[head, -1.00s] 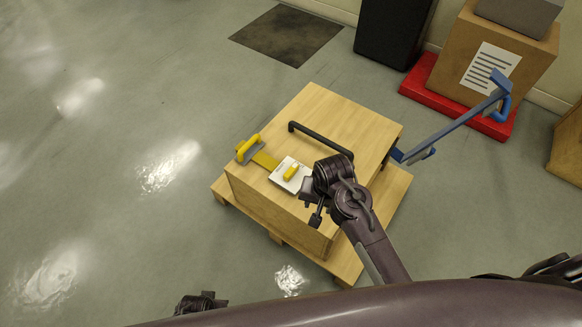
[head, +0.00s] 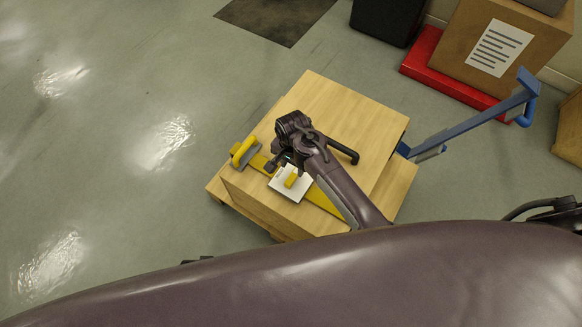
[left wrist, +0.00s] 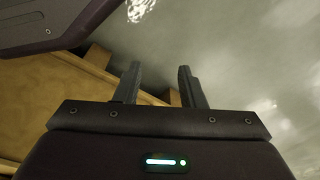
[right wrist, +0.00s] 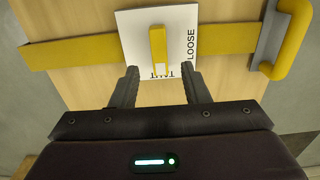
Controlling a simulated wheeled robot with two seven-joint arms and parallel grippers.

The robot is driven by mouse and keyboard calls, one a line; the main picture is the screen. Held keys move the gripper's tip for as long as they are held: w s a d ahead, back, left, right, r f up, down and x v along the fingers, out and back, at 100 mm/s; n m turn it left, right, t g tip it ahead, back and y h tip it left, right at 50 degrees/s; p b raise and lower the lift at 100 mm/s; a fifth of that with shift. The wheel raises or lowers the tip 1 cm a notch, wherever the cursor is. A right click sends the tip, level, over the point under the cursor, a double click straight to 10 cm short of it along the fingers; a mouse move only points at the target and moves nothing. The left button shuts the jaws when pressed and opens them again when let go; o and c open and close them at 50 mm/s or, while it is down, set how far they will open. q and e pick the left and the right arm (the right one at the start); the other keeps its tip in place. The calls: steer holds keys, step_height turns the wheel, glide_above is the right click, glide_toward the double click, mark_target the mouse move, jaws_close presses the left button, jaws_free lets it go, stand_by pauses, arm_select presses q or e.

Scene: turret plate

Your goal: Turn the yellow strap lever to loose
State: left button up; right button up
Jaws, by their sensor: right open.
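The yellow lever (head: 291,180) sits on a white plate (head: 304,190) on top of the wooden box. In the right wrist view the lever (right wrist: 158,48) stands upright on the white plate (right wrist: 130,30). LOOSE is printed along the plate's right side; the lever's lower end partly covers another word. My right gripper (right wrist: 160,88) is open and empty, its fingers apart just below the lever. In the head view it (head: 285,158) is over the box by the plate. My left gripper (left wrist: 158,85) is open and empty in its wrist view, near the box's wooden base.
A yellow strap (right wrist: 80,50) runs under the plate to a grey buckle with a yellow handle (head: 244,151). A black bar handle (head: 343,150) is on the box top (head: 370,125). Open floor lies left.

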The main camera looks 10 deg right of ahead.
mark_target(293, 176)
step_height(293, 176, down, 5)
steer(key=shift+s+f+b, duration=0.1)
steer(key=shift+b, duration=0.6)
arm_select(q)
steer(key=shift+w+d+r, duration=0.25)
steer(key=shift+w+r, duration=0.1)
steer(key=shift+r, duration=0.4)
steer(key=shift+w+d+r, duration=0.25)
steer(key=shift+w+r, duration=0.05)
steer(key=shift+r, duration=0.5)
steer(key=shift+w+d+r, duration=0.25)
steer(key=shift+w+r, duration=0.1)
steer(key=shift+r, duration=0.4)
arm_select(e)
steer(key=shift+f, duration=0.4)
jaws_close()
